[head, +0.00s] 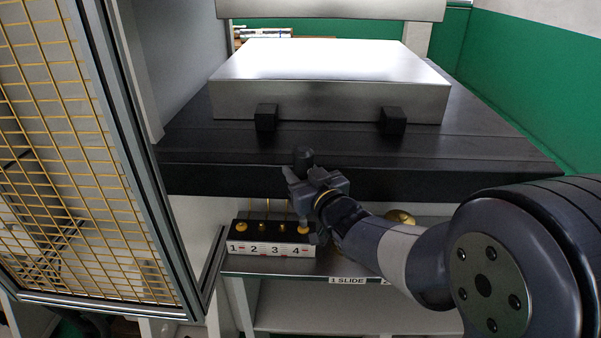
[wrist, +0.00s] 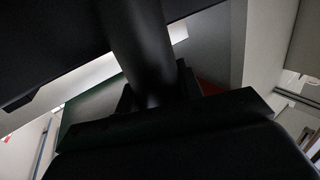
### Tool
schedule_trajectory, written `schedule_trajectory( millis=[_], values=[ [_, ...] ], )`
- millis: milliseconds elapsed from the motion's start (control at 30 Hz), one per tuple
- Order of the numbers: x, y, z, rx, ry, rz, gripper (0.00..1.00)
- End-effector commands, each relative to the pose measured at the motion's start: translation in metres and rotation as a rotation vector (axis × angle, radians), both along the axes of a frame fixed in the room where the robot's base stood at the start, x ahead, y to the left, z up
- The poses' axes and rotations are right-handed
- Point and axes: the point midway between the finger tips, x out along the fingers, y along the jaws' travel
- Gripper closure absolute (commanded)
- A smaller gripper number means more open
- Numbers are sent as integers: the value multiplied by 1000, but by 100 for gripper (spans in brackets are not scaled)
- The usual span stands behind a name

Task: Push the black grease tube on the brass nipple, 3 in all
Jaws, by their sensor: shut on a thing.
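My gripper (head: 312,180) is shut on the black grease tube (head: 303,157), whose rounded dark end stands up above the fingers in the head view. In the wrist view the black tube (wrist: 140,45) runs as a thick dark cylinder between the fingers. A black block (head: 251,228) with a white label strip numbered 1 to 4 sits below and left of my gripper. Brass-coloured fittings (head: 241,226) show on its top. A rounded brass part (head: 400,217) shows behind my arm. I cannot tell which brass part is the nipple. The tube's lower end is hidden.
A dark bench edge (head: 230,180) lies just behind my gripper, with a large silvery box (head: 330,85) on it. A yellow mesh door (head: 85,160) stands at the left. A grey shelf (head: 290,265) with small labels lies below.

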Motion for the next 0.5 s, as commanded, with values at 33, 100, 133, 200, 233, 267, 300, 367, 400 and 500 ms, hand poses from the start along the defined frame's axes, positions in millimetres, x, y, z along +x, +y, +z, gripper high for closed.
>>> schedule_trajectory(
  millis=[33, 100, 133, 200, 233, 267, 300, 367, 400, 500],
  values=[
    [0, 0, 6, 0, 1, 0, 92],
    [0, 0, 12, 0, -1, 0, 92],
    [0, 0, 14, 0, -1, 0, 92],
    [0, 0, 19, 1, -2, 0, 92],
    [0, 0, 21, 1, -2, 0, 92],
    [0, 0, 24, 0, -2, 0, 92],
    [0, 0, 27, 1, -3, 0, 92],
    [0, 0, 31, 1, -3, 0, 92],
    [0, 0, 34, 0, -4, 0, 92],
    [0, 0, 40, 1, -5, 0, 92]
  ],
)
